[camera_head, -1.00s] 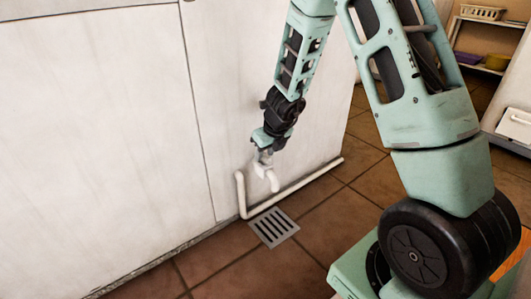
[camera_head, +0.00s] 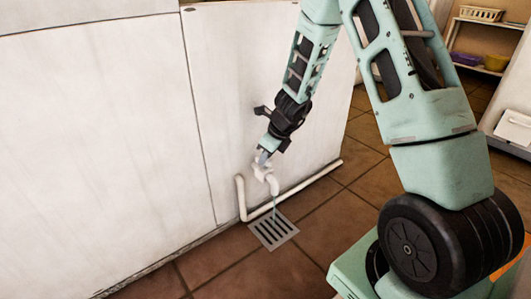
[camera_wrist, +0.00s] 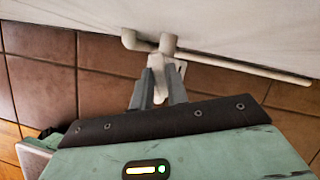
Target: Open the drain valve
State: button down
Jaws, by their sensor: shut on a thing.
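The white drain valve (camera_head: 272,184) sticks out from the white cabinet wall, with its curved spout pointing down. A thin bluish stream (camera_head: 274,205) runs from the spout toward the floor grate (camera_head: 282,238). My gripper (camera_head: 263,160) is at the top of the valve. In the wrist view, the valve body (camera_wrist: 168,43) lies just beyond my gripper (camera_wrist: 160,82). Its two grey fingers are shut on the white valve handle (camera_wrist: 160,92), which shows between them. The fingers hide part of the handle.
A white pipe (camera_head: 311,181) runs low along the wall and bends up beside the valve. The white cabinet front (camera_head: 100,130) stands close behind. Brown floor tiles (camera_head: 335,228) are clear around the grate. A shelf with a basket (camera_head: 482,13) is at the far right.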

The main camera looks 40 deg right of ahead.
jog(key=n+p, duration=0.2)
jog(key=n+g+y+p, duration=0.1)
jog(key=p, duration=0.1)
jog(key=n+p, duration=0.2)
jog(key=shift+d+r+n+g+y+p, duration=0.1)
jog(key=shift+r+n+g+y+p, duration=0.2)
jog(key=shift+r, duration=0.05)
jog(key=n+g+p, duration=0.1)
jog(key=n+p, duration=0.2)
jog(key=p, duration=0.2)
jog(key=shift+w+f+y, duration=0.1)
jog(key=shift+w+y, duration=0.05)
jog(key=shift+y, duration=0.25)
jog(key=shift+f+n+p, duration=0.15)
jog(key=shift+n+p, duration=0.5)
jog(key=shift+n, duration=0.15)
jog(key=shift+f+g, duration=0.1)
jog(key=shift+g, duration=0.2)
jog(key=c, duration=1.4)
grip_release()
jog(key=p+v, duration=0.7)
jog(key=v, duration=1)
jog(key=shift+d+r+p, duration=0.15)
jog(key=shift+r+p, duration=0.05)
jog(key=shift+p, duration=0.1)
